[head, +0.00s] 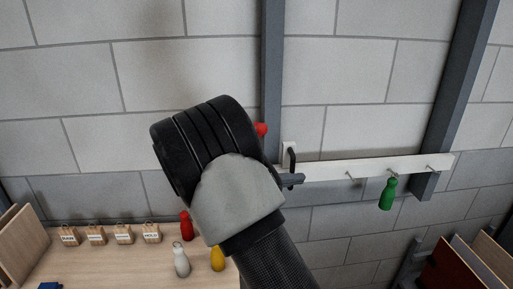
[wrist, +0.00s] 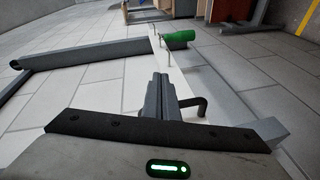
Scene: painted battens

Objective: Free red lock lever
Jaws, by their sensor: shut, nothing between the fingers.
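A red rounded knob (head: 261,129) shows in the head view beside the grey upright post, partly hidden behind my arm. I cannot tell what it is fixed to. A black bent handle (head: 292,158) stands by a white plate at the left end of a white batten (head: 330,169). The black bent bar (wrist: 197,103) in the wrist view looks like this handle. My gripper (head: 297,179) is shut and empty, its fingers just below the handle in the head view. In the wrist view, my gripper (wrist: 160,82) lies over the batten (wrist: 178,85), left of the bar. Contact is unclear.
A green bottle-shaped piece (head: 387,194) hangs from a batten hook. A slanted grey post (head: 458,85) stands right.

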